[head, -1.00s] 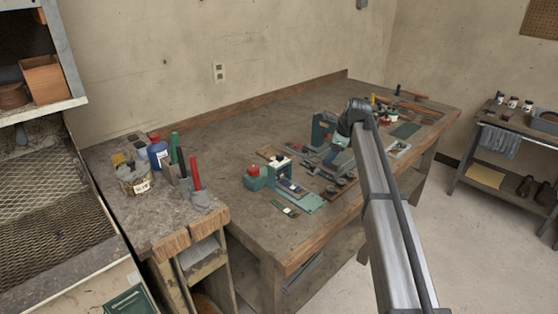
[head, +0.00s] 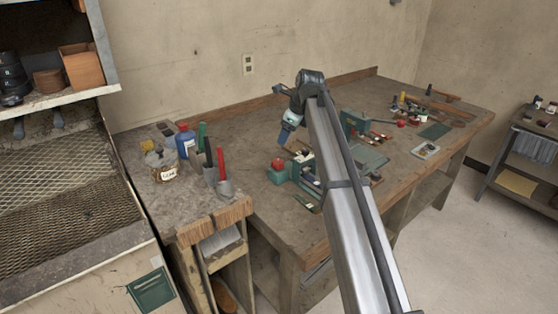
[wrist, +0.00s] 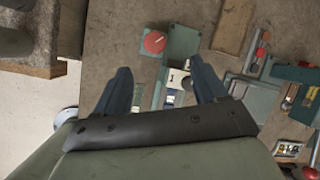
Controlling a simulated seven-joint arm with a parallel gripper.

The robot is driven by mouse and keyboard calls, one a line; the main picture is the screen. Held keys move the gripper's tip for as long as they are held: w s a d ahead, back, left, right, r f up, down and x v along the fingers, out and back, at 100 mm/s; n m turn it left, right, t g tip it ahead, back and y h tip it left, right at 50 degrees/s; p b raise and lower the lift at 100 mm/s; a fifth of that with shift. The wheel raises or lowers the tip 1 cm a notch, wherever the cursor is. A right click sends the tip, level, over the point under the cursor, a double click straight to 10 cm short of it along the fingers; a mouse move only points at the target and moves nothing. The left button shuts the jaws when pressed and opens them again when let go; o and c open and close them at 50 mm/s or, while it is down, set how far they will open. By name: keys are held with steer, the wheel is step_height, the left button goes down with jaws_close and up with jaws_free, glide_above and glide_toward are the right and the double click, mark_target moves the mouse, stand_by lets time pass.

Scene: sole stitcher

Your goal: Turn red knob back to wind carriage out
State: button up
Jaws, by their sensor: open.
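The red knob (head: 278,163) is a round red cap on a small green block (head: 278,176) at the left end of the stitcher on the bench. In the wrist view the red knob (wrist: 154,42) shows from above, past my fingertips and roughly in line with the gap between them. My gripper (head: 284,141) hangs above the bench, a little above the knob and apart from it. In the wrist view my gripper (wrist: 160,72) has its two dark fingers spread, with nothing held. My arm hides part of the stitcher in the head view, and I cannot make out the carriage clearly.
A side bench at left holds a blue bottle (head: 186,141), a labelled tub (head: 160,165) and red-handled tools (head: 221,165). More teal machine parts (head: 354,123) stand to the right. The bench top behind the knob is mostly clear.

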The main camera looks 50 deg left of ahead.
mark_target(278, 161)
steer(key=a+f+m, duration=0.1)
steer(key=f, duration=0.3)
steer(key=a+f+m, duration=0.2)
steer(key=f, duration=0.2)
steer(key=a+f+m, duration=0.1)
steer(key=f, duration=0.4)
steer(key=shift+s+a+f+m+h, duration=0.1)
steer(key=shift+s+a+m+h, duration=0.2)
steer(key=shift+m, duration=0.1)
steer(key=shift+c, duration=0.3)
steer(key=c, duration=1)
steer(key=shift+o, duration=0.2)
